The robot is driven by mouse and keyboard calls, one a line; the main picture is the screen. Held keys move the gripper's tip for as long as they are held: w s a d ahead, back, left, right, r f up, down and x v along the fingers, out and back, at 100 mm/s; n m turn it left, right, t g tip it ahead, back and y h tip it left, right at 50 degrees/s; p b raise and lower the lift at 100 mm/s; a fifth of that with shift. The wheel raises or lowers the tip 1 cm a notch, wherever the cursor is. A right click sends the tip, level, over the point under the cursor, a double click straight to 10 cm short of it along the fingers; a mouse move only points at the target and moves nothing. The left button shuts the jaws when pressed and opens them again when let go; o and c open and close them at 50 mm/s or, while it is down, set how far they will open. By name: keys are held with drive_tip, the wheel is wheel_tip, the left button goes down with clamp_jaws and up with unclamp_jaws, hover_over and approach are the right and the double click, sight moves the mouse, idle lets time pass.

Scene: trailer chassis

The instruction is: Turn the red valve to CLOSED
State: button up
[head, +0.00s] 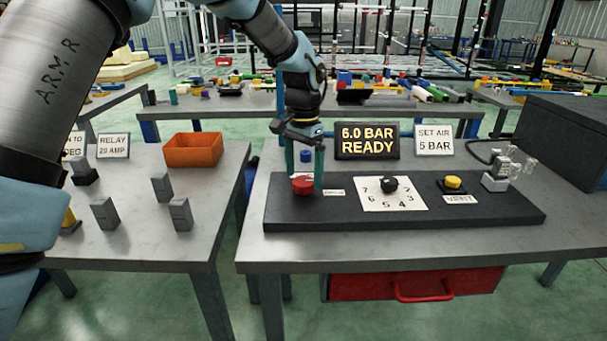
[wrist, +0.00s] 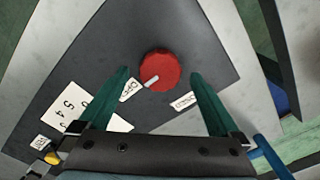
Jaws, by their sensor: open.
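The red valve (head: 302,186) is a round knob at the left end of a dark panel (head: 400,217). In the wrist view the valve (wrist: 165,66) has a white pointer mark (wrist: 151,82) aimed down-left, toward a label (wrist: 130,90) that seems to read OPEN. A second label (wrist: 184,101), apparently CLOSED, lies to the right of the pointer. My gripper (head: 304,174) points down over the valve with its teal fingers apart. In the wrist view the fingers stand either side of the valve; I cannot tell whether they touch it. It holds nothing.
On the panel are a black knob (head: 389,184) on a numbered dial, a yellow button (head: 453,182) marked VENT and a metal fitting (head: 496,178). Behind stand a display (head: 367,141) reading 6.0 BAR READY and a SET AIR 5 BAR sign (head: 434,140).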

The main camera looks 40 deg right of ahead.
drive_tip(key=shift+f, duration=0.9)
drive_tip(key=c, duration=1.4)
